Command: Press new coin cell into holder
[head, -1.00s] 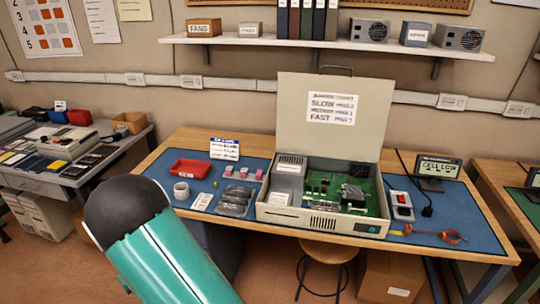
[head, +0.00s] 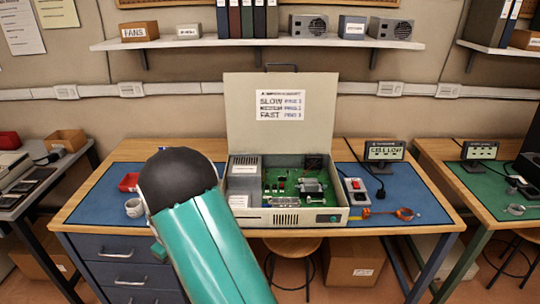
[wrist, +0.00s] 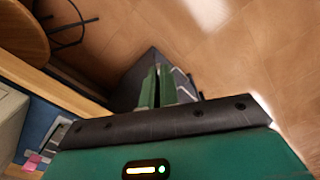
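An open computer case (head: 290,217) stands on the blue bench mat with its lid raised. A green circuit board (head: 285,182) lies inside it. I cannot make out a coin cell holder or a coin cell at this size. My arm covers the mat left of the case in the head view. My gripper (wrist: 156,88) shows in the wrist view over the floor and a dark cabinet, away from the case. Its two green fingers are close together with nothing visible between them. In the head view it is mostly hidden behind my arm.
A white roll (head: 134,208) and a red tray (head: 129,182) are at the mat's left. A red-switched box (head: 356,191), an orange wrist strap (head: 403,214) and a display (head: 384,150) stand right of the case. A stool (head: 292,246) is under the bench; drawers (head: 128,275) are at left.

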